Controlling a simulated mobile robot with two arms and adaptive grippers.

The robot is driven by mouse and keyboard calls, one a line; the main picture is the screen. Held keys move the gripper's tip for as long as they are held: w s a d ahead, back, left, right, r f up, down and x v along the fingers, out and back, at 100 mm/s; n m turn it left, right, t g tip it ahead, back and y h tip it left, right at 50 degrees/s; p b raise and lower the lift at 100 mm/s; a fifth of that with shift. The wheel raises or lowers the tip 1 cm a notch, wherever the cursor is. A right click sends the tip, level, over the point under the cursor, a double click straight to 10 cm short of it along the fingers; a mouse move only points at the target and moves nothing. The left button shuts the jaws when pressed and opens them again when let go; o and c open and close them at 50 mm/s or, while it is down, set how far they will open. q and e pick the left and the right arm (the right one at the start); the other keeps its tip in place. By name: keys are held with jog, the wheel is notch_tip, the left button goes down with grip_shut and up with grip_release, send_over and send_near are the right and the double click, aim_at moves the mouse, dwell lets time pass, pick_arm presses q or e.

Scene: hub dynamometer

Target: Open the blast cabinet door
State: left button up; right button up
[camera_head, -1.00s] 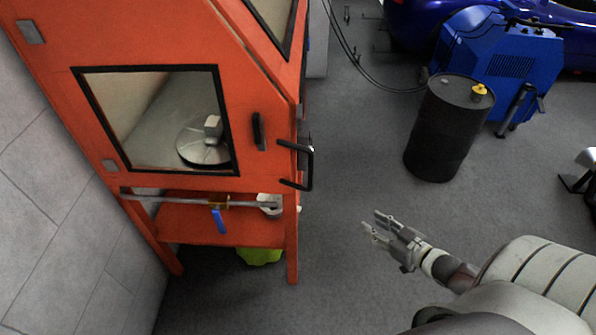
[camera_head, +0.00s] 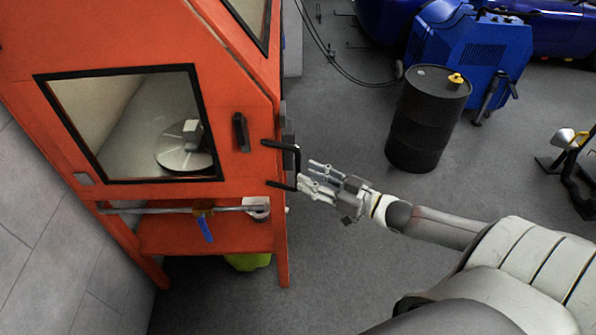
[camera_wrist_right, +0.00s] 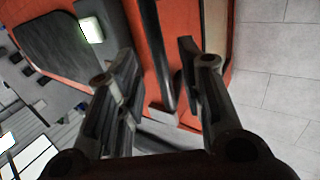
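The orange blast cabinet (camera_head: 200,35) fills the left of the head view. Its front door (camera_head: 215,95) has a black-framed window and appears shut. In the right wrist view a dark bar (camera_wrist_right: 153,45) runs between the spread fingers (camera_wrist_right: 158,75); contact cannot be told. My left gripper is out of view.
A black drum (camera_head: 428,120) and a blue machine (camera_head: 475,55) stand to the right, well clear of the cabinet. A shelf with a metal bar (camera_head: 170,210) and a blue-handled valve (camera_head: 206,228) lies under the window. Grey floor is free below the gripper.

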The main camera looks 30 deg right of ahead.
aim_at(298, 172)
jog(key=shift+x, duration=2.15)
grip_shut()
